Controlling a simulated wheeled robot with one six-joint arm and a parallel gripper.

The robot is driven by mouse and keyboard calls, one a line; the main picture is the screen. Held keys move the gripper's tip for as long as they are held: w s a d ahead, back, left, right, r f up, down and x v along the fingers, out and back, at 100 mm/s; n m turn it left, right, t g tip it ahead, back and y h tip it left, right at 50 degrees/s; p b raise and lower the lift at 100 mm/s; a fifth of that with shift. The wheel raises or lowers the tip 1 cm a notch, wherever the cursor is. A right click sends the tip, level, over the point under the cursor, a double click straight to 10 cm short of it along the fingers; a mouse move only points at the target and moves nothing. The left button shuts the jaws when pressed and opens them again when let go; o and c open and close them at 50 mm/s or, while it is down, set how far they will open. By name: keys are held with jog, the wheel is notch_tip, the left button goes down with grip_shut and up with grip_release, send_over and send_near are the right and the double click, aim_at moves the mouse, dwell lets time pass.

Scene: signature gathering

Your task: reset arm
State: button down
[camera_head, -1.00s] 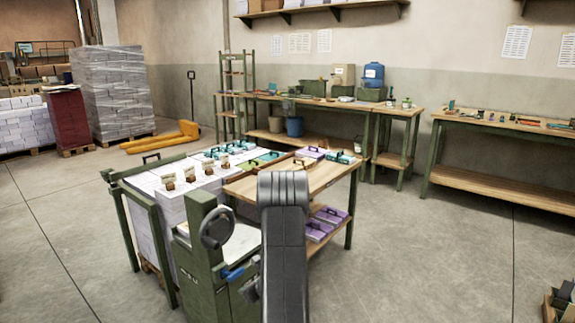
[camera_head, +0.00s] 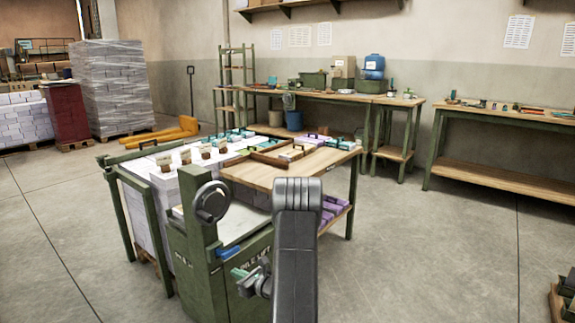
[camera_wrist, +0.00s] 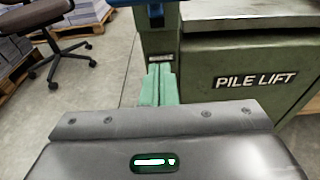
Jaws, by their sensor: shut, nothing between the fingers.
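My gripper (camera_wrist: 157,85) shows in the wrist view as two green fingers pressed together, shut and empty. It points at the green pile lift (camera_wrist: 240,85), which fills the upper right there and carries its name in white letters. In the head view my dark grey arm (camera_head: 296,240) rises from the bottom edge, in front of the wooden table. The pile lift (camera_head: 200,265) with its round handwheel (camera_head: 211,202) stands just left of the arm. Whether the fingers touch the lift cannot be told.
A wooden table (camera_head: 262,177) with several boxes and cards stands behind the lift. Workbenches (camera_head: 500,115) line the back wall. A yellow pallet truck (camera_head: 165,132) and wrapped stacks (camera_head: 112,88) are at the left. Open floor (camera_head: 420,255) lies to the right. A chair (camera_wrist: 65,35) shows in the wrist view.

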jog(key=shift+w+a+f+t+y+b, duration=0.15)
jog(key=shift+f+t+y+b, duration=0.3)
jog(key=shift+f+b, duration=0.2)
jog(key=shift+r, duration=0.1)
jog(key=shift+r, duration=0.15)
